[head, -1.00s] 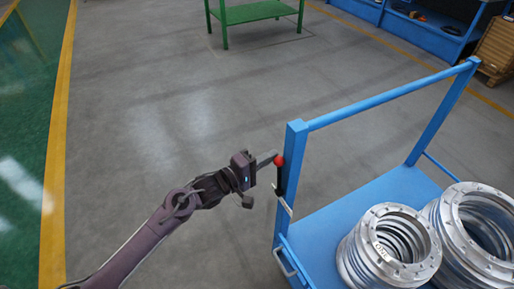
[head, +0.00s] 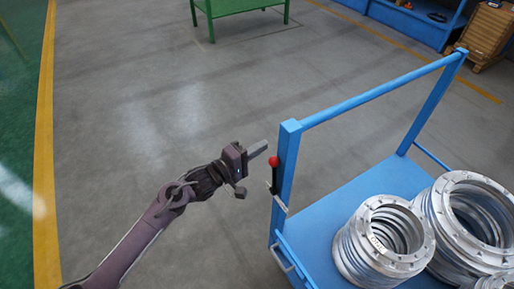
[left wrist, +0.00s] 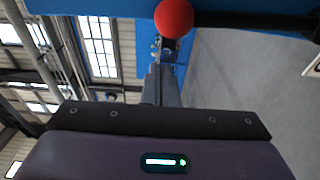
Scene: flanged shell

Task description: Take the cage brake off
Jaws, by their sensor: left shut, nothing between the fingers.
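The brake lever is a black handle with a red ball knob (head: 274,161) on the left post of the blue cart (head: 345,103). The lever stands close to upright, leaning slightly, along the post. My left gripper (head: 259,148) is shut and empty, just left of the knob, its fingers pointing toward the post. In the left wrist view the red knob (left wrist: 174,18) is at the top middle, beyond the fingers (left wrist: 162,85), and the black handle runs off to the right. I cannot tell whether fingers and knob touch. My right gripper is not in view.
Steel flanged rings (head: 388,240) stand in stacks on the cart's blue deck (head: 350,190). A green table (head: 240,6) is at the back. Wooden pallets (head: 490,35) stand far right. The grey floor left of the cart is clear, up to a yellow line (head: 45,200).

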